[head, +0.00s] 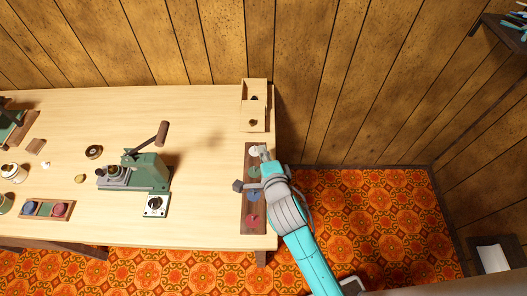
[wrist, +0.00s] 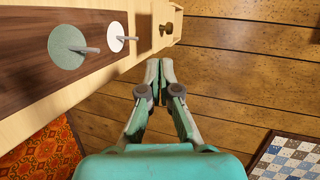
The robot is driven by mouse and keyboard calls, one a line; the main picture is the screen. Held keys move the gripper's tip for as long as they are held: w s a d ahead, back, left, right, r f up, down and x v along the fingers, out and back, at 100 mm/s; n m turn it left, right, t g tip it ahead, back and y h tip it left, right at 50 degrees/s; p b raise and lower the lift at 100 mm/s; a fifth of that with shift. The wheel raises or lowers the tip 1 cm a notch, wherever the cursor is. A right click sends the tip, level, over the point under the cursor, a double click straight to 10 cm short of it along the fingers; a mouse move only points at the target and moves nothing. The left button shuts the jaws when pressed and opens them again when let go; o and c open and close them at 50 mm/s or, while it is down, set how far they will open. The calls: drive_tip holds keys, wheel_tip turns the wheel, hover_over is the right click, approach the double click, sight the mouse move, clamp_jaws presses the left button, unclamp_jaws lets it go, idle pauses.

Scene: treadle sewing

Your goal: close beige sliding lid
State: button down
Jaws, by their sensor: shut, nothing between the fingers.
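The beige box (head: 255,86) stands at the back right corner of the table. Its beige sliding lid (head: 253,115) with a dark knob covers the front part, and the back part looks open with a small dark thing inside. In the wrist view the pale box (wrist: 177,20) shows at the top with a brass-coloured knob (wrist: 166,28). My gripper (head: 263,151) is in front of the box, over the far end of the spool rack, apart from the lid. In the wrist view my gripper (wrist: 160,68) has its fingertips together and empty.
A dark brown spool rack (head: 247,205) with white, green, blue and red discs lies along the table's right edge, partly under my arm. A green machine with a crank (head: 148,178) stands left. The tabletop (head: 205,125) between is clear. A wood-panelled wall (head: 330,80) is behind.

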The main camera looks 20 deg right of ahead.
approach(253, 125)
drive_tip(key=x, duration=0.5)
drive_tip(key=shift+f, duration=0.15)
drive_tip(key=shift+x, duration=0.9)
